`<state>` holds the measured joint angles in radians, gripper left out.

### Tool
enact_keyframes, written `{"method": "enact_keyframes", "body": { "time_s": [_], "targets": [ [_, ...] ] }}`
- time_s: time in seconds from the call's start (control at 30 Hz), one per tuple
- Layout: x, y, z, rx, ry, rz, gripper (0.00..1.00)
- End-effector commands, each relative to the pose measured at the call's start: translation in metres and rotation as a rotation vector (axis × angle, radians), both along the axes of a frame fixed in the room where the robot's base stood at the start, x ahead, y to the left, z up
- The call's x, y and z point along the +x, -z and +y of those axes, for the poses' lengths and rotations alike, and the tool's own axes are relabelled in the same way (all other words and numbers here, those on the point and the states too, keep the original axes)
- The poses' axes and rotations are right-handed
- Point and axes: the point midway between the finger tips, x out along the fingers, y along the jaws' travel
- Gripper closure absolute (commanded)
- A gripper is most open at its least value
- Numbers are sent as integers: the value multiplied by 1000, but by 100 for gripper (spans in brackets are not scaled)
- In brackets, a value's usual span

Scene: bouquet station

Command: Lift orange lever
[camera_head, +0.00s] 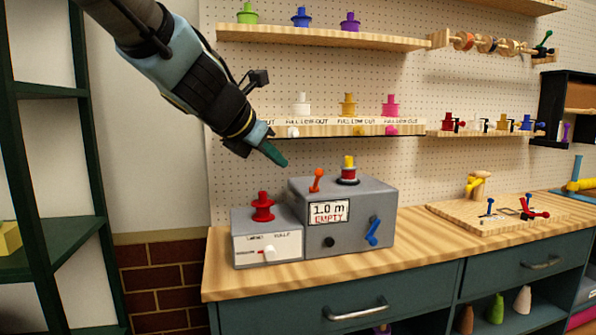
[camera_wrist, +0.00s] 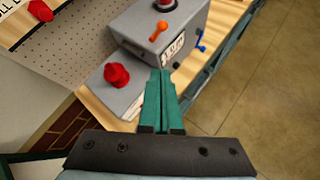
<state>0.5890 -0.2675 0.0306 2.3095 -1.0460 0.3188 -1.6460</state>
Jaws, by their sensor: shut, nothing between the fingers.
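The orange lever (camera_head: 317,178) stands up from the top of a grey box (camera_head: 360,212), near its front left, leaning slightly right. In the wrist view the orange lever (camera_wrist: 159,29) is beyond my fingertips. My gripper (camera_head: 277,158) is shut and empty, with its green fingers together, above and to the left of the lever and apart from it. In the wrist view my gripper (camera_wrist: 160,75) points toward the boxes. The box front has a sign reading "1.0 m EMPTY" (camera_head: 329,212).
A blue lever (camera_head: 372,232) and a black knob (camera_head: 329,242) are on the box front. A red-and-yellow spool (camera_head: 348,170) tops the box. A smaller box (camera_head: 266,238) with a red knob (camera_head: 263,207) stands left. Shelves (camera_head: 340,128) hang behind.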

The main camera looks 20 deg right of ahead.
Motion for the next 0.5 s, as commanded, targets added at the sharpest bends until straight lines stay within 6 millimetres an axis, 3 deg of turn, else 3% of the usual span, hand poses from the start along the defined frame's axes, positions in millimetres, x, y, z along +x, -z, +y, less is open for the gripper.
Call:
{"method": "enact_keyframes", "body": {
  "time_s": [0.27, 0.5],
  "targets": [
    [2, 3, -2, 3, 2, 0, 100],
    [17, 25, -23, 6, 4, 0, 100]
  ]
}}
